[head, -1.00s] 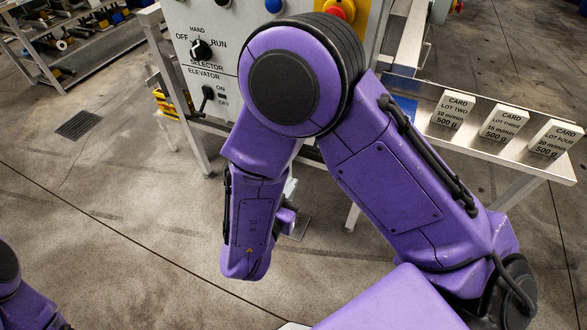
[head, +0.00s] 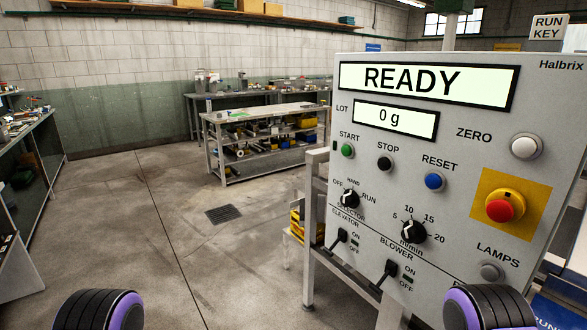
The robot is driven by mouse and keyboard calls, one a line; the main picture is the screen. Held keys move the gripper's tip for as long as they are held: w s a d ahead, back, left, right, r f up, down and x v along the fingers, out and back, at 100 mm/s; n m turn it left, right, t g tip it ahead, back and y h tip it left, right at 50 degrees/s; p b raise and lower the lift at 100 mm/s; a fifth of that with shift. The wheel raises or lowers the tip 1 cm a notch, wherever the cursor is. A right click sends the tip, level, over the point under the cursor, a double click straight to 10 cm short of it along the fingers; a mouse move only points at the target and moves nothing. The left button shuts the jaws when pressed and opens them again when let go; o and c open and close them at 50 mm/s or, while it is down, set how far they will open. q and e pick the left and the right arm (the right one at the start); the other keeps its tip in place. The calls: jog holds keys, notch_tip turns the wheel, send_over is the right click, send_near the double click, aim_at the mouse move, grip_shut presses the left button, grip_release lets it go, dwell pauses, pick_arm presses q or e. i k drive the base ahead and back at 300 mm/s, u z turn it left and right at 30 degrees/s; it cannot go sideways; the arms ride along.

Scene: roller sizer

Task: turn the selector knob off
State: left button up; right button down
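The selector knob (head: 350,199) is a small black knob on the left of the grey control panel (head: 470,130). OFF is printed to its left, HAND above it and RUN to its right. A pale mark shows on its upper-left side, but it is too small to tell exactly which label it points to. Nothing touches or covers the knob. Only purple and black parts of my arms show at the bottom edge of the head view. Neither gripper is in view.
Below the selector are the elevator switch (head: 339,239) and blower switch (head: 387,273). A speed knob (head: 413,232) sits to its right, with a red emergency button (head: 499,208) farther right. A workbench (head: 262,140) stands behind. Open floor lies left of the panel.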

aim_at(350, 198)
jog(key=u, duration=1.1)
jog(key=i, duration=0.5)
jog(key=z, duration=2.25)
